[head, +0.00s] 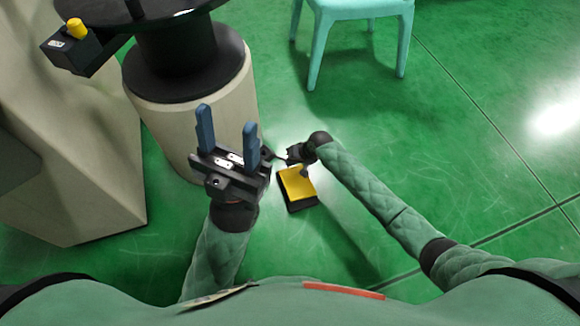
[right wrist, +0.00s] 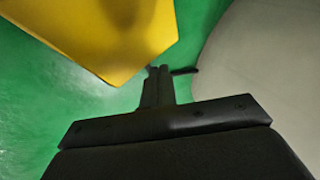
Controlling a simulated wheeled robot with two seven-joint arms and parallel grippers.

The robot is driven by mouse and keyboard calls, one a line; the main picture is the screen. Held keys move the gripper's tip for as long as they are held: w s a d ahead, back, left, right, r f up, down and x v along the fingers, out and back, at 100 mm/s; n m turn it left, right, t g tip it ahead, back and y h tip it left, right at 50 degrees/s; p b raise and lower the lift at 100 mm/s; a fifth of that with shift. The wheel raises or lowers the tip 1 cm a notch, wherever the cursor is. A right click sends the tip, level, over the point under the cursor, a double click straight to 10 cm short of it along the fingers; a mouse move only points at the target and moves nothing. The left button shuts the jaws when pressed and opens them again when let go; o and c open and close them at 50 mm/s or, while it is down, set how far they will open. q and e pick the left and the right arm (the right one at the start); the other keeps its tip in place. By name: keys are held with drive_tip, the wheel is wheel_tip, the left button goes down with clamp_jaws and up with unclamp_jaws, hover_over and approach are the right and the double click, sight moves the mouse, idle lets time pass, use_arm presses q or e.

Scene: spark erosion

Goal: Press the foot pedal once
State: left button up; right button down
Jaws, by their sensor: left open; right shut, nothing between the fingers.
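The foot pedal (head: 297,184) has a yellow top on a dark base. It lies on the green floor, right of the cream round pedestal. My right gripper (head: 304,172) is shut and empty, low over the far edge of the pedal in the head view. In the right wrist view the yellow pedal top (right wrist: 100,38) fills the upper left, and the closed fingers (right wrist: 158,75) point just past its corner. I cannot tell whether they touch it. My left gripper (head: 227,122) is open and empty, raised in front of the pedestal.
The cream pedestal (head: 170,120) with a black top stands left of the pedal, and a cream cabinet (head: 70,190) stands further left. A box with a yellow button (head: 76,28) is at upper left. A teal stool (head: 358,10) stands behind. The floor at right is clear.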

drive_tip(key=shift+s+f, duration=0.15)
drive_tip(key=shift+f, duration=0.25)
idle(0.3)
